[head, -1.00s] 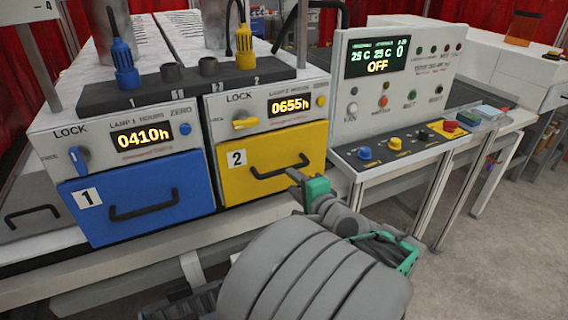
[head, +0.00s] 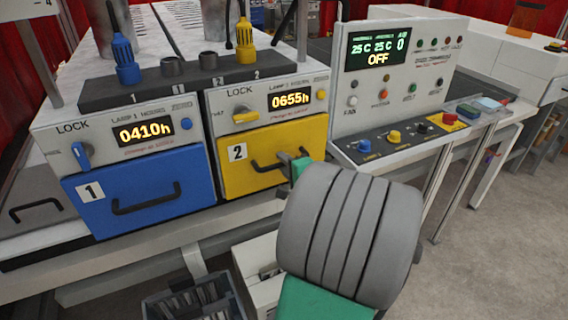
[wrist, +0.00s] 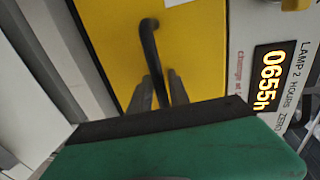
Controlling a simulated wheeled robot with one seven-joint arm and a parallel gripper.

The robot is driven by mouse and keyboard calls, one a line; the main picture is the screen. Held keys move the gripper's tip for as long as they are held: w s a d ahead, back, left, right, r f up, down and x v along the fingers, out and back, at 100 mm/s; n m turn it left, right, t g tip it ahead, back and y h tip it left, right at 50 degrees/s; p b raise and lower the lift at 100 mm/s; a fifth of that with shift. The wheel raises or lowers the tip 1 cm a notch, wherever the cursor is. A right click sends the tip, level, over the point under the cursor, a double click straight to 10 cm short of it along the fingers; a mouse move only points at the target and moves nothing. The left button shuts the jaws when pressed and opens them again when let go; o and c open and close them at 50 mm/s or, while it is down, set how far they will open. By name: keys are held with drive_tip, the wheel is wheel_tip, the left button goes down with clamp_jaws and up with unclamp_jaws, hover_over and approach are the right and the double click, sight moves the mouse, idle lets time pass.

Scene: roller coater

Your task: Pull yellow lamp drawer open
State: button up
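The yellow lamp drawer (head: 236,177), marked 2, sits shut in the machine front, with a black bar handle (head: 262,166). Its yellow lock knob (head: 246,117) lies about level above it. My gripper (head: 300,165) is at the right part of the handle, its fingers mostly hidden by my wrist in the head view. In the wrist view the handle (wrist: 149,45) runs down between the two dark fingers (wrist: 160,92) of my gripper, one on each side. They look spread slightly apart from the bar; contact is not clear. The yellow drawer face (wrist: 195,50) fills the middle there.
The blue drawer (head: 95,212), marked 1, is shut to the left. A control panel (head: 400,145) with coloured buttons juts out at the right. A dark crate (head: 190,300) and a white box (head: 255,265) stand below the machine. Open floor lies at the right.

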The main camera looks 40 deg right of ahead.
clamp_jaws()
idle(1.1)
